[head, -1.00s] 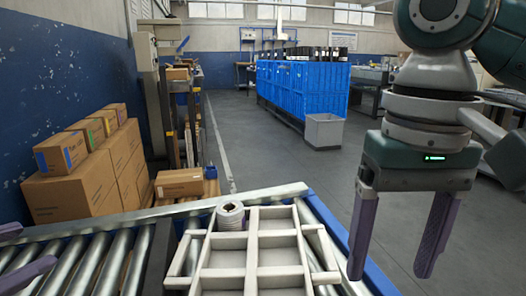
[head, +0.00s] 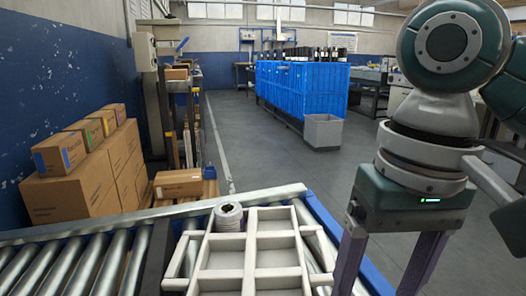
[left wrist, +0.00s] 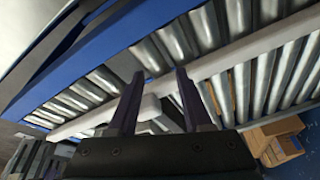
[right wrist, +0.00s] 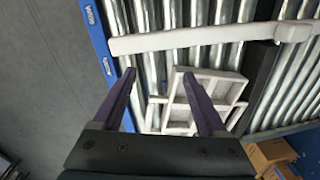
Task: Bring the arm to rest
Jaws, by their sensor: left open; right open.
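My right gripper (head: 385,272) hangs at the right of the head view with its purple fingers spread, their tips cut off by the lower edge. In the right wrist view the same gripper (right wrist: 159,74) is open with nothing between its fingers, above the conveyor's edge and a pale divided tray (right wrist: 222,82). My left gripper (left wrist: 157,73) shows only in its wrist view, open and empty above the rollers and a pale rail.
The roller conveyor (head: 85,262) with its blue side frame fills the front. Cardboard boxes (head: 75,192) are stacked at the left. A blue crate stack (head: 300,92) and a grey bin (head: 323,131) stand farther back. The floor right of the conveyor is open.

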